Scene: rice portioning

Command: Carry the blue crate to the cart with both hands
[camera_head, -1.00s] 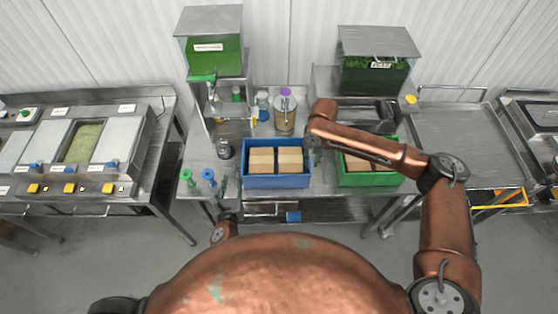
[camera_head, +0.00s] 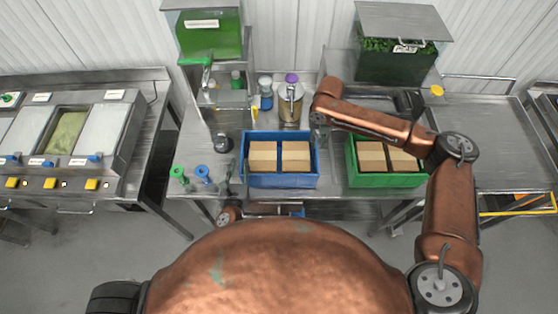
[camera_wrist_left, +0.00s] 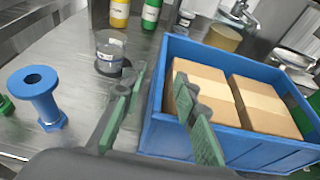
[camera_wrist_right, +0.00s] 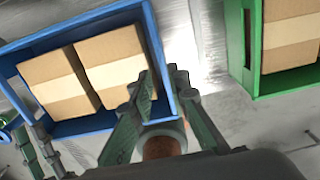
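The blue crate (camera_head: 281,181) sits on the steel table with two tan boxes in it. My left gripper (camera_head: 226,180) is at the crate's left side. In the left wrist view its fingers (camera_wrist_left: 160,68) are apart, near the crate's left wall. My right gripper (camera_head: 319,135) is at the crate's right side. In the right wrist view its fingers (camera_wrist_right: 165,80) are spread around the right wall, one on the box side and one outside; firm contact is not clear. I cannot tell for sure which piece is the cart.
A green crate (camera_head: 388,181) with boxes stands close on the right. Blue (camera_head: 203,175) and green (camera_head: 178,175) spool-shaped pieces stand at left. Jars (camera_head: 290,105) and a dispenser (camera_head: 208,35) stand behind. A bare steel surface (camera_head: 490,150) with a yellow bar below lies right.

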